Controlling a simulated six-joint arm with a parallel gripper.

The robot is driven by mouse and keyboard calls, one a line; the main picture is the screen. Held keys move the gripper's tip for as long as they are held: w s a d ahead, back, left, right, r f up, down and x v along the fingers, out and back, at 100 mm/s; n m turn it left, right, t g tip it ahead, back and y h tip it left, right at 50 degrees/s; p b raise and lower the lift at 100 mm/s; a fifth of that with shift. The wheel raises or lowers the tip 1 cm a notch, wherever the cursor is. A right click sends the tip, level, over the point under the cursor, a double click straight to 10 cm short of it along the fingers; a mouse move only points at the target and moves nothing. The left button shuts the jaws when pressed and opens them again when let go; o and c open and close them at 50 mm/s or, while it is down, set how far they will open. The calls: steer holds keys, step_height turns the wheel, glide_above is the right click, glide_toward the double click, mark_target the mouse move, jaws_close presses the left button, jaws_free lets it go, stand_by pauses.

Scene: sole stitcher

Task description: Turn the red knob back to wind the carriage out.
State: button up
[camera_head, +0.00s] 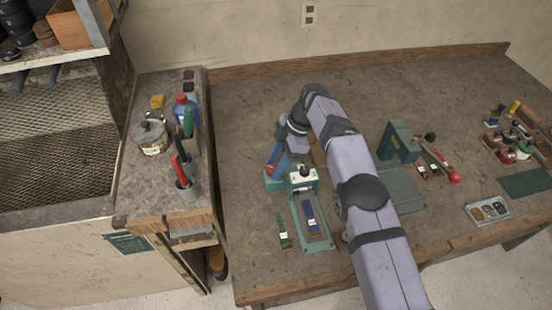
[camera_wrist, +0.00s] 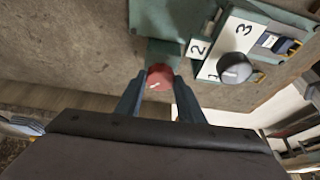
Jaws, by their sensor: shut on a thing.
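The red knob (camera_wrist: 159,78) shows in the wrist view on the end of a green machine part, with a pale mark on its face. My gripper (camera_wrist: 158,88) is shut on it, one blue finger on each side. The carriage cannot be clearly told apart.
A small green strip (camera_head: 283,232) lies left of the stitcher. A green press (camera_head: 400,142) and a red-ended lever (camera_head: 454,177) stand right of my arm. A metal tray (camera_head: 487,211) lies farther right. A side bench (camera_head: 165,195) holds a pot and bottles.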

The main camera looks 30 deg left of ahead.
steer(key=shift+n+p, duration=0.4)
steer(key=shift+p, duration=0.35)
steer(key=o, duration=1.1)
steer(key=shift+c, duration=0.2)
steer(key=shift+r, duration=0.15)
steer(key=shift+r, duration=0.6)
step_height(320, 180, up, 9)
steer(key=p, duration=0.8)
steer(key=shift+f, duration=0.2)
